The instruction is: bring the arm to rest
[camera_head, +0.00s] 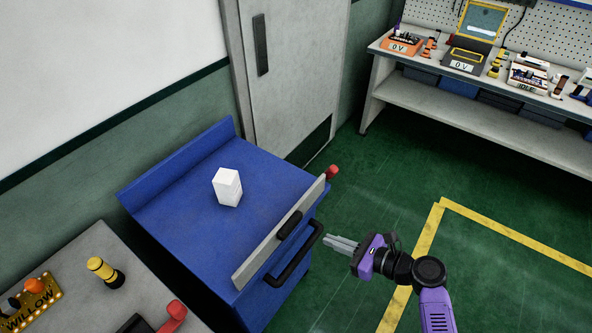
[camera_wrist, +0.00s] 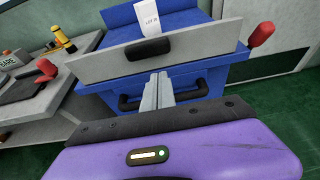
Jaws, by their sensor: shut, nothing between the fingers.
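My gripper (camera_head: 343,244) is shut and empty. In the head view it hangs in the air just to the right of the blue cabinet's (camera_head: 190,205) front, close to the black handle (camera_head: 297,256). My purple arm reaches in from the lower right of the head view, out over the green floor. I cannot tell whether the fingertips touch the handle.
A white block (camera_head: 227,187) stands on the blue top. A grey bench (camera_head: 85,255) with a yellow-black cylinder (camera_head: 105,272) is at lower left. A red knob (camera_head: 332,171) sits at the panel's end. A workbench (camera_head: 440,97) stands at upper right. Green floor (camera_head: 400,180) between is clear.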

